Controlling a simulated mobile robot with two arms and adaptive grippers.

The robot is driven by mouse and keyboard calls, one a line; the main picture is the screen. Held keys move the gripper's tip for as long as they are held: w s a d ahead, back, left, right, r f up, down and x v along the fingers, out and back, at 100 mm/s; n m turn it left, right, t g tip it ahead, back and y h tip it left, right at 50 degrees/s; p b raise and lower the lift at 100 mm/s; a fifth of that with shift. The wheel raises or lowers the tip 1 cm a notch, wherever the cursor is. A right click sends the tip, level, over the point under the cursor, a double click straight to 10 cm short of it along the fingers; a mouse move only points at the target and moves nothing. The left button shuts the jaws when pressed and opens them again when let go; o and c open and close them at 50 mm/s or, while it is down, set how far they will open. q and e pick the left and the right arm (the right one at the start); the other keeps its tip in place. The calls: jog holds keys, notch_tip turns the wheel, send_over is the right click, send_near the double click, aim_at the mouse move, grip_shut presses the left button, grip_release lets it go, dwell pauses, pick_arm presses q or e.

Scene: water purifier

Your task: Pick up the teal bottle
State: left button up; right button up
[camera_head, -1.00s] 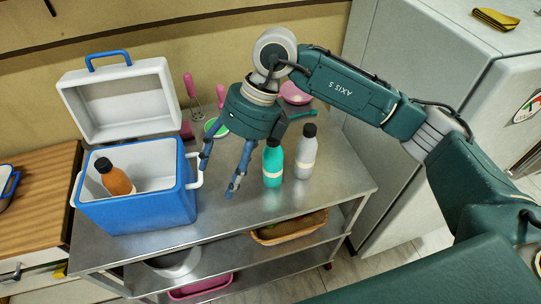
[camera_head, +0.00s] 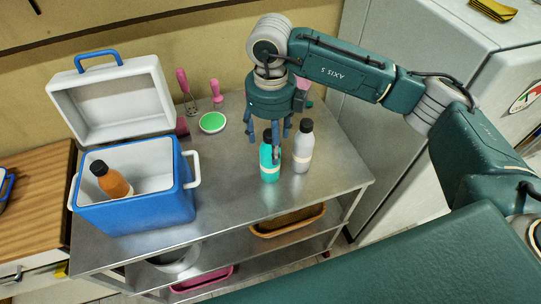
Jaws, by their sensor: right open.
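The teal bottle (camera_head: 269,164) stands upright on the metal table, with a black cap and a pale band. My right gripper (camera_head: 268,143) is open and points down over the bottle's upper part. One finger shows in front of the bottle and others show beside and behind its cap. I cannot tell whether any finger touches it. A grey bottle (camera_head: 303,150) with a black cap stands close on the right. My left gripper is not in view.
A blue cooler (camera_head: 135,212) with its lid open stands on the left, with an orange bottle (camera_head: 113,183) inside. The metal table (camera_head: 235,205) is clear in front of the bottles. A fridge (camera_head: 400,150) stands to the right.

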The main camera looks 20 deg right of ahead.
aim_at(270, 157)
jog(key=shift+w+f+p, duration=0.35)
jog(key=shift+f+p, duration=0.2)
jog(key=shift+f, duration=0.2)
jog(key=f+p, duration=0.2)
jog(key=f, duration=0.1)
jog(key=shift+w+d+f, duration=0.15)
jog(key=shift+w+f, duration=0.15)
jog(key=shift+w, duration=0.05)
jog(key=shift+f, duration=0.4)
jog(key=c, duration=1.5)
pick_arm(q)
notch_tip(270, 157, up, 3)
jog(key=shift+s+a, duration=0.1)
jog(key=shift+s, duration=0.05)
pick_arm(e)
jog(key=shift+w+r, duration=0.1)
jog(key=shift+r, duration=0.05)
